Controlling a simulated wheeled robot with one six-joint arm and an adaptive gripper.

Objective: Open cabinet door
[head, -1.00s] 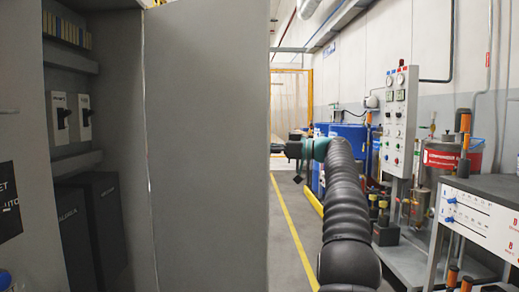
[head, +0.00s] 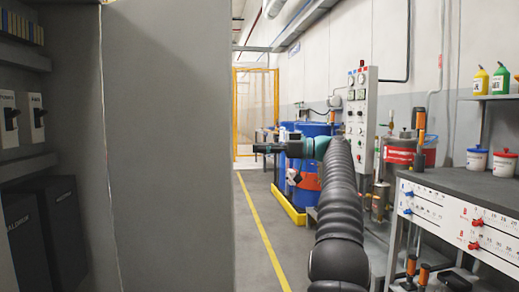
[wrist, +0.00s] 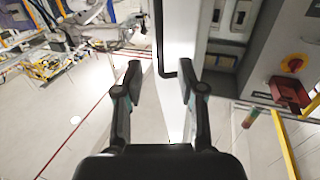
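The cabinet door (head: 170,150) is a tall grey panel standing open in the left half of the head view. The cabinet's inside (head: 35,120), with switches and dark boxes, shows to its left. My gripper (head: 262,148) is just right of the door's free edge in the head view, pointing left. In the wrist view my gripper (wrist: 160,88) is open, its two black fingers apart with nothing held. The door (wrist: 180,45) shows nearly edge-on beyond the fingers, with a black bar handle (wrist: 158,35) on its left side. I cannot tell whether a finger touches the door.
A workbench (head: 440,182) with containers and a control panel (head: 360,115) stand on the right. Blue drums (head: 310,190) stand behind my arm. The floor (head: 258,250) with a yellow line is clear between door and arm. The wrist view shows a red-and-yellow switch (wrist: 293,63).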

